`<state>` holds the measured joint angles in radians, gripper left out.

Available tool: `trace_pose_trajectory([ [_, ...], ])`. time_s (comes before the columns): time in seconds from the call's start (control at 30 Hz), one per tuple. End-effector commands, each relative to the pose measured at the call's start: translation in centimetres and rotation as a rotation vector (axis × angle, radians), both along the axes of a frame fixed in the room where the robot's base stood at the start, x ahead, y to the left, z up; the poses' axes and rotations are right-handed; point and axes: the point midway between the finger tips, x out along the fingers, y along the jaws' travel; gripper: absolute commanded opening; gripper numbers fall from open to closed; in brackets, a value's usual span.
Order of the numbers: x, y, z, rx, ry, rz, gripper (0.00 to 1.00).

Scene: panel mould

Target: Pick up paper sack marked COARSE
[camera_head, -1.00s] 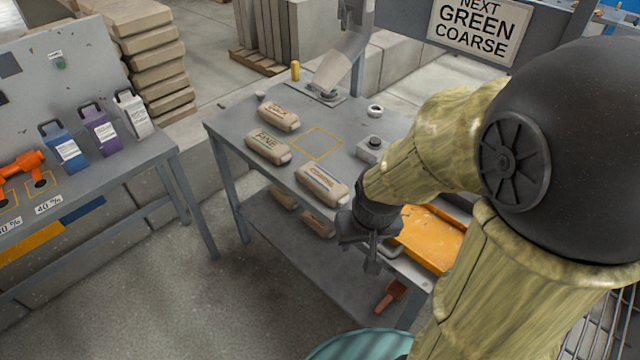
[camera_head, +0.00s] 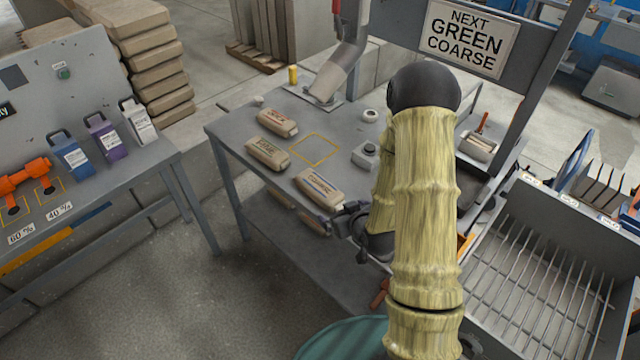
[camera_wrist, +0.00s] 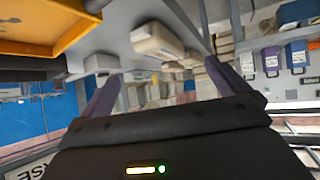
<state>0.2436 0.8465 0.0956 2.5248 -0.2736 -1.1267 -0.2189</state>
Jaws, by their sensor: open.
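The paper sack that appears to read COARSE (camera_head: 319,187) lies on the grey table near its front edge in the head view. Its print is small and not fully legible. My gripper (camera_head: 343,220) is just beyond the sack's right, lower end, partly hidden by my arm. Contact cannot be told from here. In the wrist view my gripper (camera_wrist: 162,86) has its two fingers wide apart with nothing held between them. A pale sack (camera_wrist: 157,42) shows beyond the fingers; its marking cannot be read there.
A sack that seems marked FINE (camera_head: 267,153) and another sack (camera_head: 278,122) lie farther back on the table (camera_head: 232,125). A button box (camera_head: 366,154) stands to the right of a yellow outlined square. An orange tray (camera_wrist: 65,22) shows in the wrist view. A sign (camera_head: 466,38) reads NEXT GREEN COARSE.

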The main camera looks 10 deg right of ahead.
Motion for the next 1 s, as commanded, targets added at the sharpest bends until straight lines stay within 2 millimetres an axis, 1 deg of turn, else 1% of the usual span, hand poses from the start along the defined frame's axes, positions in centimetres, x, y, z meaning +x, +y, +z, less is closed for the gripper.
trace_pose_trajectory([
  [0.2, -0.12, -0.08, -0.05, 0.073, -0.170, -0.022, 1.00],
  [0.3, -0.21, -0.18, 0.03, 0.090, -0.215, -0.032, 1.00],
  [0.7, -0.14, -0.22, -0.05, 0.093, -0.233, -0.036, 1.00],
  [1.0, 0.68, -0.19, -0.64, 0.093, -0.237, -0.034, 1.00],
])
